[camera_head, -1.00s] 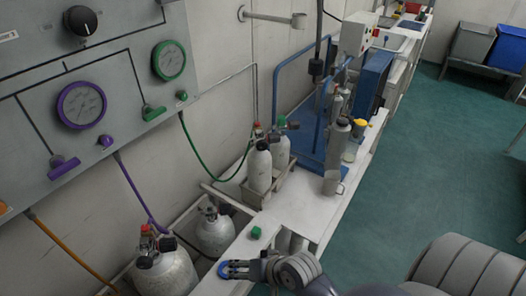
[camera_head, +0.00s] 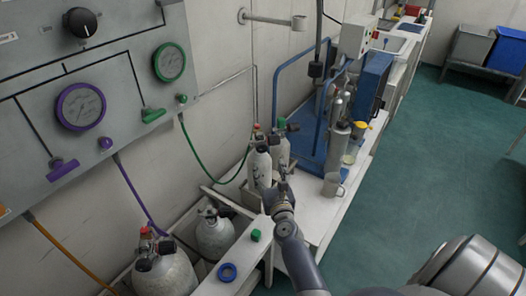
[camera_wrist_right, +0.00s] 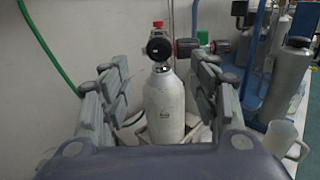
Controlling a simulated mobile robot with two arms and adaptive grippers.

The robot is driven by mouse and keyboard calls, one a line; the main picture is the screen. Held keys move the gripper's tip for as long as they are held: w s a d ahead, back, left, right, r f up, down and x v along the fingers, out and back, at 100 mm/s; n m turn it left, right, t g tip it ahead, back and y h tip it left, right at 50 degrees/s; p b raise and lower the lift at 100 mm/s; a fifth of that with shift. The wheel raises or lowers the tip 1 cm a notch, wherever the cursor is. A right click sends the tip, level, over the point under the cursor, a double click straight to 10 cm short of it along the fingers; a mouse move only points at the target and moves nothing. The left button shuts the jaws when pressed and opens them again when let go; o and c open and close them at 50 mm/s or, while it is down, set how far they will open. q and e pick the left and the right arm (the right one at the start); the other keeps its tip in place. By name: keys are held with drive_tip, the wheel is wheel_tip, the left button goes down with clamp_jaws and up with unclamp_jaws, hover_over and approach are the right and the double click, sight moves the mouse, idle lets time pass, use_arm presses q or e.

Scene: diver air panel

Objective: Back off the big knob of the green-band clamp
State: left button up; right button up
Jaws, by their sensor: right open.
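Two white cylinders stand in a crate at the back of the bench. The front one (camera_head: 262,168) has a red top; the one behind shows a green part (camera_head: 281,122) near its valve. A green hose (camera_head: 198,160) runs down from the panel towards them. My right gripper (camera_head: 281,186) is just in front of the cylinders. In the right wrist view its open, empty fingers (camera_wrist_right: 160,95) frame a cylinder (camera_wrist_right: 164,105) standing beyond them, apart from it. A round black knob (camera_wrist_right: 158,47) faces me below the red top. I cannot make out a green band on the clamp there.
A grey mug (camera_head: 333,186) and a metal flask (camera_head: 338,152) stand right of the gripper. Two cylinders (camera_head: 214,235) (camera_head: 165,272) stand lower left.

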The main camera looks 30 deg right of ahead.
sight(263, 149)
drive_tip(key=x, duration=1)
drive_tip(key=shift+w+a, duration=0.1)
drive_tip(key=c, duration=1.1)
